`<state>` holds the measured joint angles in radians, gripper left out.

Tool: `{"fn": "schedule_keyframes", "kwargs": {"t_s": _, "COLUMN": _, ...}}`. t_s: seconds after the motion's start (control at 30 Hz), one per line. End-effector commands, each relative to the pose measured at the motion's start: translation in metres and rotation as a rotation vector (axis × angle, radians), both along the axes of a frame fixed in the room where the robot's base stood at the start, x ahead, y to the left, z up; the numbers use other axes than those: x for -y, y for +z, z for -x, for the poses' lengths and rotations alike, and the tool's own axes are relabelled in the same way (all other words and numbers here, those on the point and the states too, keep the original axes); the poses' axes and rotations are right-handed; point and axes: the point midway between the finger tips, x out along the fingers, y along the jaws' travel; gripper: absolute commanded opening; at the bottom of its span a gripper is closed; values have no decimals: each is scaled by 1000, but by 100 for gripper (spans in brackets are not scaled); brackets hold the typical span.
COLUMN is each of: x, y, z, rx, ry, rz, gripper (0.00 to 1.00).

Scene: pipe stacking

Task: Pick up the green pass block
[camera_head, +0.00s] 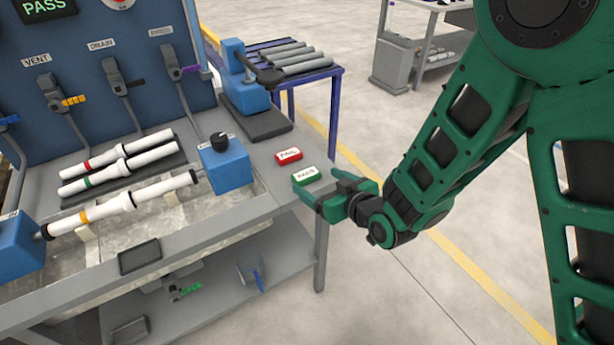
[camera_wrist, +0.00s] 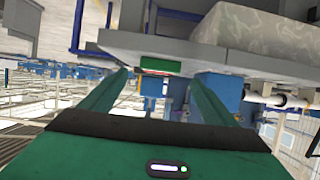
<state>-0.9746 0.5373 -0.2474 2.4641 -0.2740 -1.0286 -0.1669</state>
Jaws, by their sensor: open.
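The green pass block (camera_head: 306,175), with a white top marked PASS, lies near the right end of the grey workbench (camera_head: 262,205). My gripper (camera_head: 318,185) is open at the bench's right edge, just in front of and to the right of the block. One finger passes close to the block's near side; I cannot tell if they touch. In the wrist view the green block (camera_wrist: 160,65) shows ahead between the two spread fingers of my gripper (camera_wrist: 156,80), at the bench edge. Nothing is held.
A red FAIL block (camera_head: 288,155) lies just behind the pass block. A blue press (camera_head: 245,85) stands behind. Open floor lies right of the bench.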

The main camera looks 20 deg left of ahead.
Motion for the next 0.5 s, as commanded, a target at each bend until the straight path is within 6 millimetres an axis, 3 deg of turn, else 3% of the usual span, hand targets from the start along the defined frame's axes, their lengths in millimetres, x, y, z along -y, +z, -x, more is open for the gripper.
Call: {"fn": "schedule_keyframes", "kwargs": {"t_s": 0.5, "x": -36, "y": -20, "z": -34, "rx": 0, "ry": 0, "rz": 1, "gripper": 81}}
